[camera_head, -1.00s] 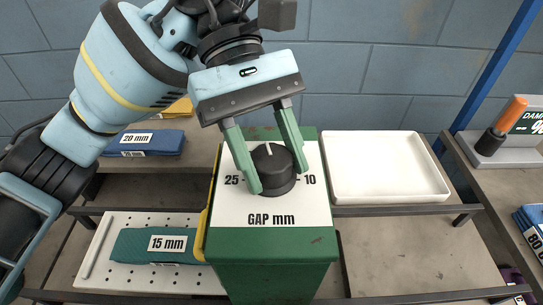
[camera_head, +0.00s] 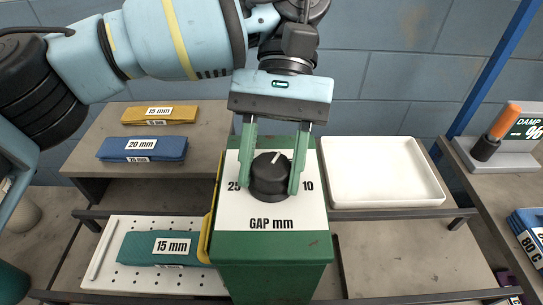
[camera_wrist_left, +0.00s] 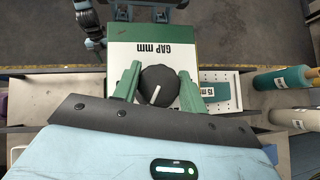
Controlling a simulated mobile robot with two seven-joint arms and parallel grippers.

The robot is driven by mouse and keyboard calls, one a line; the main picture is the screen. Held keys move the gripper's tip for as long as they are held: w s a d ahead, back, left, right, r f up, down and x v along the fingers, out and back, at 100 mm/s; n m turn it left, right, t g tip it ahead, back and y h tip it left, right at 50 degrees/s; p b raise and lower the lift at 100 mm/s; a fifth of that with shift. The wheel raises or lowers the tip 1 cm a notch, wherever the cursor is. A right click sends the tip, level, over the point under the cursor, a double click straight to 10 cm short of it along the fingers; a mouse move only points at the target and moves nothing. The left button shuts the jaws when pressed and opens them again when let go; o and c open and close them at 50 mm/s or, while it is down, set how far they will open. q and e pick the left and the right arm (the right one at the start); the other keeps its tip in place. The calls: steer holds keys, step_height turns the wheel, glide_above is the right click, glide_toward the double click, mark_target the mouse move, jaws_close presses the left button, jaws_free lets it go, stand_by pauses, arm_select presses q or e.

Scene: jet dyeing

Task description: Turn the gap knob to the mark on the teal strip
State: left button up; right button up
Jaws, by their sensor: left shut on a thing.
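The black gap knob (camera_head: 268,180) sits on the white GAP mm panel (camera_head: 250,213) of a green post. Its white pointer line aims up and to the right. The panel reads 25 at left and 10 at right; any marks behind the knob are hidden. My left gripper (camera_head: 270,186) is shut on the knob, one green finger on each side. The knob also shows in the left wrist view (camera_wrist_left: 158,87) between the fingers (camera_wrist_left: 158,80). The teal strip (camera_head: 137,247) is labelled 15 mm and lies on a white perforated board (camera_head: 106,277).
A blue 20 mm strip (camera_head: 120,156) and a yellow 15 mm strip (camera_head: 185,115) lie on the back-left table. An empty white tray (camera_head: 385,195) stands right of the post. A DAMP % meter (camera_head: 525,128) with an orange-handled probe (camera_head: 503,124) is far right.

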arm_select(q)
steer(key=shift+m+y, duration=0.3)
steer(key=o, duration=1)
steer(key=shift+r, duration=0.15)
